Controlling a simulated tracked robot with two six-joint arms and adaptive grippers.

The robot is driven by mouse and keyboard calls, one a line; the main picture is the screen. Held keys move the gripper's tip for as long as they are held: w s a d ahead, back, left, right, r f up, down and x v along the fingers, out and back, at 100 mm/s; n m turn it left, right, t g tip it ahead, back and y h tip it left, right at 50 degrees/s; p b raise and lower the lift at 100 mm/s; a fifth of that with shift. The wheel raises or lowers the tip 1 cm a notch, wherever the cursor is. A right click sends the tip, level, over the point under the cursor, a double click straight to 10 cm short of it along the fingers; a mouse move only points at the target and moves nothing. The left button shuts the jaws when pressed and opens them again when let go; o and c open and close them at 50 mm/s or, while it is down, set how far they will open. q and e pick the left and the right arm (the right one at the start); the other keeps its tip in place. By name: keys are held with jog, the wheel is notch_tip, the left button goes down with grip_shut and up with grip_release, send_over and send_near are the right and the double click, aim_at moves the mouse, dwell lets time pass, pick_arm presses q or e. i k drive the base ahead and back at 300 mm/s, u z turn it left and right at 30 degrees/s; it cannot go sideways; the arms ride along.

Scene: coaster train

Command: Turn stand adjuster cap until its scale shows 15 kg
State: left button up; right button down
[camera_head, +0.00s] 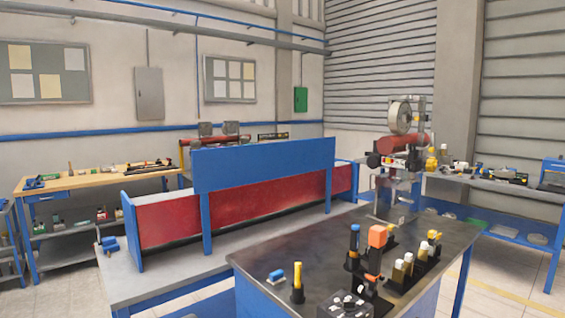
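A stand (385,200) rises from the far end of the dark-topped workbench (300,253). It carries a pale round drum (400,118) near its top and a red, white and black unit (401,150) below. I cannot pick out the adjuster cap or any scale reading at this distance. Neither of my grippers is in view.
Left is a blue-and-red partition (265,165). Floor shows at right.

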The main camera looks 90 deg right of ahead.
aim_at(432, 165)
jog(key=z, duration=0.2)
jog(key=i, duration=0.3)
jog(key=z, duration=2.7)
jog(key=i, duration=0.15)
jog(key=z, duration=0.65)
jog(key=k, duration=0.6)
jog(key=z, duration=0.45)
jog(key=i, duration=1.6)
jog(key=u, duration=0.35)
jog(key=k, duration=0.35)
jog(key=u, duration=0.05)
